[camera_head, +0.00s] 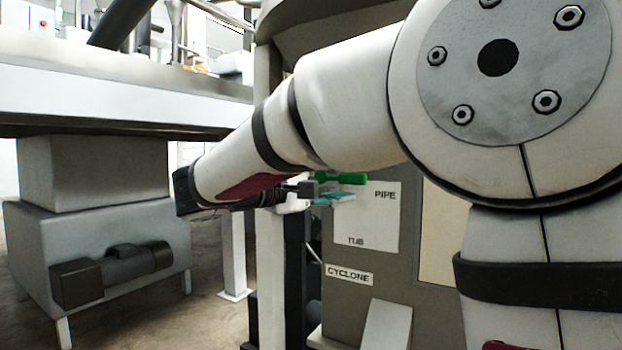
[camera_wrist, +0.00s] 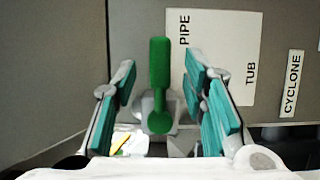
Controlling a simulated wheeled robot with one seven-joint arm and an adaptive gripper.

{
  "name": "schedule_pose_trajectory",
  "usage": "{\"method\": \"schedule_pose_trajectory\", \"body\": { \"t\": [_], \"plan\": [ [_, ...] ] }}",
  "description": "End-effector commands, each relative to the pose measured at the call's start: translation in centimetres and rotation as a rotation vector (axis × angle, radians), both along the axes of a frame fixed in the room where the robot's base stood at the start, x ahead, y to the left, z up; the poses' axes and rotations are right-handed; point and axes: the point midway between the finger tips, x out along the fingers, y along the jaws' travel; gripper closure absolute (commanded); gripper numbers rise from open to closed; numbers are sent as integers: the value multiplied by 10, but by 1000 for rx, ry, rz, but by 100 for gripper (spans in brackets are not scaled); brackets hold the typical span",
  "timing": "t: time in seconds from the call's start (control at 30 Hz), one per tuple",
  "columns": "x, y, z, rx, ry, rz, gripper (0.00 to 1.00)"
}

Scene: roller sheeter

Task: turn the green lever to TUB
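The green lever (camera_head: 350,178) lies level in the head view and points right, alongside the word PIPE on the white label plate (camera_head: 362,222). The word TUB stands lower on that plate. In the wrist view, the lever (camera_wrist: 159,75) runs upright, with its round hub end at the bottom. My gripper (camera_wrist: 168,100) is open, with teal finger pads on both sides of the lever and visible gaps between. In the head view, a teal pad of my gripper (camera_head: 332,194) shows just below the lever; my forearm hides much of the hand.
A CYCLONE label (camera_head: 349,275) sits below the plate on the grey machine cabinet (camera_head: 425,310). A pale post (camera_head: 233,240) stands left of my gripper. A large machine with a motor (camera_head: 115,270) stands at the left. Bare floor shows between them.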

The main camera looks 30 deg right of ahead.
Motion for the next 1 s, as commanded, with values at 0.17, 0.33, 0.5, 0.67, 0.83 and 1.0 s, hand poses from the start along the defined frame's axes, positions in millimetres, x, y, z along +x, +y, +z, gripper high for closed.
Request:
{"method": "schedule_pose_trajectory", "body": {
  "t": [0.17, 0.33, 0.5, 0.67, 0.83, 1.0],
  "plan": [
    [4, -26, 0, 1, 0, -3, 61],
    [7, -38, 0, 0, 1, 0, 61],
    [8, -41, 0, 1, 1, 1, 61],
    [8, -41, 0, 1, 1, 1, 61],
    [8, -41, 0, 1, 1, 1, 99],
    [8, -41, 0, 1, 1, 1, 100]
  ]
}}
